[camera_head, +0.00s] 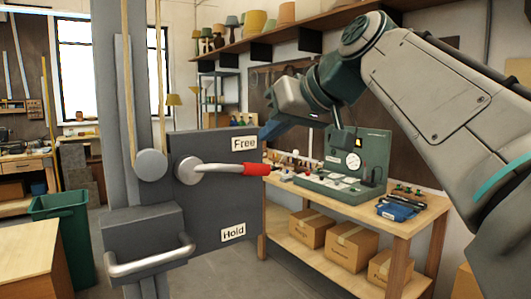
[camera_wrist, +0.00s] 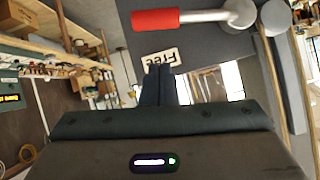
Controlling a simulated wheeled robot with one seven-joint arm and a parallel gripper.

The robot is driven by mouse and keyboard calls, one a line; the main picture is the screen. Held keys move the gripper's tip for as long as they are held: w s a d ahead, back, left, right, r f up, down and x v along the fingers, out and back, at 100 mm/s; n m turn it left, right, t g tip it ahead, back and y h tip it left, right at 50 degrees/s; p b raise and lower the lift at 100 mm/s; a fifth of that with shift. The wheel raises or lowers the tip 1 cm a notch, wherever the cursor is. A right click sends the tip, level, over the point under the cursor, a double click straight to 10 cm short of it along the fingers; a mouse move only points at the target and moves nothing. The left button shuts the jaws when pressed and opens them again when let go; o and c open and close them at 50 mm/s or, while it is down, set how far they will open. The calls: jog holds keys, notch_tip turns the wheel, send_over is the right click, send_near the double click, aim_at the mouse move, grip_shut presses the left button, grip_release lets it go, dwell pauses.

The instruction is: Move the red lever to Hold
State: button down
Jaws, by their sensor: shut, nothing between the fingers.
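The lever has a red grip (camera_head: 257,169) on a silver arm and points right, nearly level, from its pivot on the grey panel (camera_head: 205,225). The "Free" label (camera_head: 244,143) is just above the grip, and the "Hold" label (camera_head: 233,233) is lower down. My gripper (camera_head: 267,133) is shut and empty, above the grip at the panel's right edge. In the wrist view, which looks upside down, the shut fingers (camera_wrist: 158,85) point at the "Free" label (camera_wrist: 161,57), with the red grip (camera_wrist: 155,20) beyond it. A gap shows between fingers and grip.
A silver bar handle (camera_head: 150,257) sticks out of a grey box at lower left. Ropes run over a round pulley (camera_head: 150,164) left of the lever. A workbench (camera_head: 400,221) with a green device (camera_head: 357,158) stands behind at right. The panel below the grip is clear.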

aim_at(231, 170)
jog(key=f, duration=0.2)
jog(key=a+f, duration=0.1)
jog(key=f, duration=0.1)
jog(key=shift+w+b, duration=0.1)
jog(key=shift+b, duration=0.2)
jog(key=shift+a, duration=0.1)
